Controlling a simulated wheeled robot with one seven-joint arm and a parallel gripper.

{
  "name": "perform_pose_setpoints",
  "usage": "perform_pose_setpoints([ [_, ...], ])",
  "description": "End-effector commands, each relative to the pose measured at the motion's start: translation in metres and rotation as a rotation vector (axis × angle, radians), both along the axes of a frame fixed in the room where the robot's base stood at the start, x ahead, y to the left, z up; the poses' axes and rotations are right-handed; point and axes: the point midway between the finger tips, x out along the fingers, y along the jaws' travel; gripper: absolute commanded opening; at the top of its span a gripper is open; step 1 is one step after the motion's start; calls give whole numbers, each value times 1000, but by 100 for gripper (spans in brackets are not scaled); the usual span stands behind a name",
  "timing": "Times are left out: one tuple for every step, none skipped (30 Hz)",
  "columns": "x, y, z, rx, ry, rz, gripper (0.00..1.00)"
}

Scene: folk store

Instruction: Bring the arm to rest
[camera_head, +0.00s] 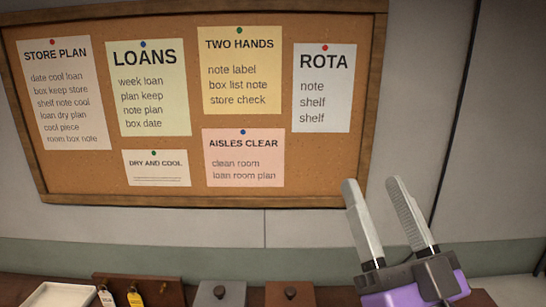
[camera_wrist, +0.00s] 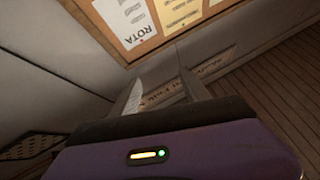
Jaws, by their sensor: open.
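My gripper (camera_head: 386,217) is raised at the lower right in the head view, in front of the wall. Its two grey fingers point up and stand apart, with nothing between them. Its purple body shows below the fingers. In the wrist view the fingers (camera_wrist: 160,95) reach up and away from the dark palm, also apart and empty. No part of my gripper is seen touching anything.
A cork notice board (camera_head: 215,120) with several pinned papers hangs on the wall. Along the bottom edge stand a white tray (camera_head: 60,294), a brown piece with tags (camera_head: 160,290), a grey block (camera_head: 221,296) and a reddish-brown block (camera_head: 290,294). The wall right of the board is bare.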

Motion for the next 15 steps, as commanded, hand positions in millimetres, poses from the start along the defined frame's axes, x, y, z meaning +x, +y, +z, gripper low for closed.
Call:
perform_pose_setpoints([
  [-5,-9,-18,50,21,-28,55],
  [-9,-15,-26,73,31,-45,55],
  [-13,-23,-38,100,44,-70,55],
  [-17,-28,-47,121,54,-87,55],
  [-22,-32,-57,137,67,-105,55],
  [-28,-38,-70,157,84,-129,55],
  [-33,-42,-80,170,97,-147,55],
  [-38,-46,-90,182,112,-162,55],
  [-46,-50,-104,192,132,-185,55],
  [-51,-53,-115,199,149,-201,55],
  [-58,-56,-125,202,166,-217,55],
  [-66,-59,-140,208,190,-236,55],
  [-73,-61,-150,206,208,-251,55],
  [-80,-63,-161,206,227,-264,55],
  [-90,-65,-174,201,254,-281,55],
])
